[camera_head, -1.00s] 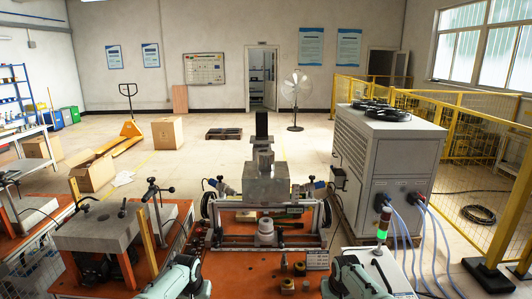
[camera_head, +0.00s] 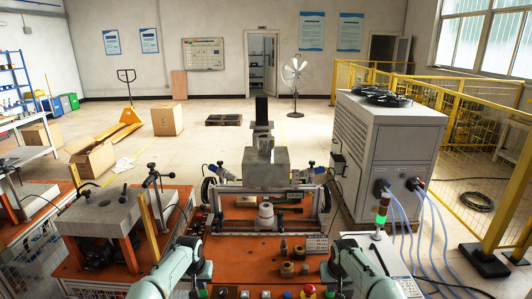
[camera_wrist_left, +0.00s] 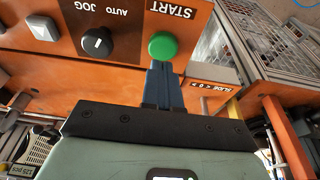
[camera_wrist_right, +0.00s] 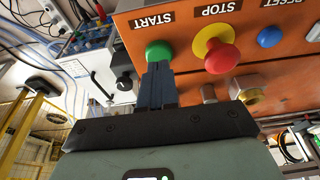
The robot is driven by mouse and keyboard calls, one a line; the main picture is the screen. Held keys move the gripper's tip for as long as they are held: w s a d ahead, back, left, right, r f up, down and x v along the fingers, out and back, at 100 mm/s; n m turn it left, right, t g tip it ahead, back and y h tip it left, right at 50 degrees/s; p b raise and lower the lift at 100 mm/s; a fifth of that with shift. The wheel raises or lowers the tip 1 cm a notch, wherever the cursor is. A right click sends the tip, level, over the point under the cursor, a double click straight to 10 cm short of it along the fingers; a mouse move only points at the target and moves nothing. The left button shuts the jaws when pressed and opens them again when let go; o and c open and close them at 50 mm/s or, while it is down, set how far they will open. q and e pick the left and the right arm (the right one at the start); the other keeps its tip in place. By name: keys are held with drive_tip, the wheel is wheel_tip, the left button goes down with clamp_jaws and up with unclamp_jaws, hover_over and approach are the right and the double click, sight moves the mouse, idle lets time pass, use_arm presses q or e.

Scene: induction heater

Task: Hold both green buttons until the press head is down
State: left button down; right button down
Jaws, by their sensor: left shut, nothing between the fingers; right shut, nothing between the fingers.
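The left green START button (camera_wrist_left: 162,45) faces my left gripper (camera_wrist_left: 161,68). The gripper is shut and empty, its blue fingertips at the button's edge. The right green START button (camera_wrist_right: 158,53) faces my right gripper (camera_wrist_right: 157,68), also shut and empty, with its tips at the button. I cannot tell whether either button is touched or pushed in. The grey press head (camera_head: 265,174) stands raised in the head view, with a gap above the white round part (camera_head: 265,215) on the orange bench.
A red stop button with yellow collar (camera_wrist_right: 220,55) and a blue reset button (camera_wrist_right: 270,37) sit beside the right green button. A selector knob (camera_wrist_left: 97,43) is beside the left one. A signal tower (camera_head: 382,210) stands right of the press, its lower part green.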

use_arm(q)
drive_tip(key=shift+s+x, duration=0.2)
drive_tip(key=shift+x, duration=0.65)
drive_tip(key=shift+f, duration=0.1)
drive_tip(key=shift+s, duration=0.1)
use_arm(e)
drive_tip(key=shift+w+f, duration=0.15)
drive_tip(key=shift+w, duration=0.5)
use_arm(q)
drive_tip(key=shift+f, duration=0.1)
use_arm(e)
drive_tip(key=shift+s+x, duration=0.2)
drive_tip(key=shift+x, duration=0.65)
drive_tip(key=shift+s+f, duration=0.2)
drive_tip(key=shift+f, duration=0.15)
idle(2.7)
drive_tip(key=shift+w+r, duration=0.15)
drive_tip(key=shift+r, duration=1.55)
